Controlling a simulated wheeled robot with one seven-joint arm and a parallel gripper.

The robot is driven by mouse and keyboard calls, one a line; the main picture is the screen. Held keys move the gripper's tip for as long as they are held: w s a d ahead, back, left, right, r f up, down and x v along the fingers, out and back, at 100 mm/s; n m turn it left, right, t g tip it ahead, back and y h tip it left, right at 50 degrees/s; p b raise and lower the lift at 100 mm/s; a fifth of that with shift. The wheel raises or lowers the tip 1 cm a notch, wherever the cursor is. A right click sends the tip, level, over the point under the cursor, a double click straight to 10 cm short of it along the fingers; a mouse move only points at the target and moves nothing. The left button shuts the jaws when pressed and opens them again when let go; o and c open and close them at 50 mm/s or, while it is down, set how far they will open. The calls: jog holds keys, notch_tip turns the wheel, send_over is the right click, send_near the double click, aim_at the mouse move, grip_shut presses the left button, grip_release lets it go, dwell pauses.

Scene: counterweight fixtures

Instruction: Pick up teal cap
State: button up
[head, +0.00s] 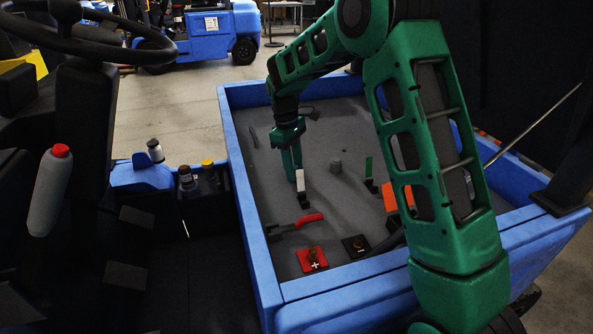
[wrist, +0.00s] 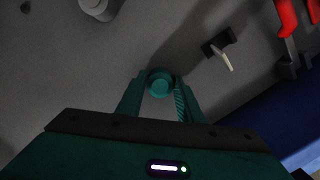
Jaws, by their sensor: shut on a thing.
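The teal cap (wrist: 160,82) is a small round piece between the fingertips of my gripper (wrist: 160,90) in the wrist view. My gripper is shut on it, with one finger on each side. In the head view my gripper (head: 292,163) points down into the blue-walled bed. The cap cannot be made out there, as the similarly coloured fingers hide it. I cannot tell whether the cap is clear of the surface under it.
A white-handled lever (head: 301,181) stands close to my fingertips. A grey post (head: 335,165) and a green-handled lever (head: 368,170) stand to the right. A red-handled tool (head: 308,220) and a red plus terminal (head: 312,260) lie in front. Blue walls (head: 250,225) enclose the bed.

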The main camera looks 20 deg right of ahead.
aim_at(298, 165)
jog(key=shift+r, duration=0.6)
jog(key=r, duration=0.3)
jog(key=shift+w+d+r, duration=0.25)
jog(key=shift+w+d, duration=0.15)
jog(key=w+d+r, duration=0.6)
jog(key=w+d, duration=0.1)
jog(key=shift+w+d, duration=0.15)
jog(key=shift+d, duration=0.2)
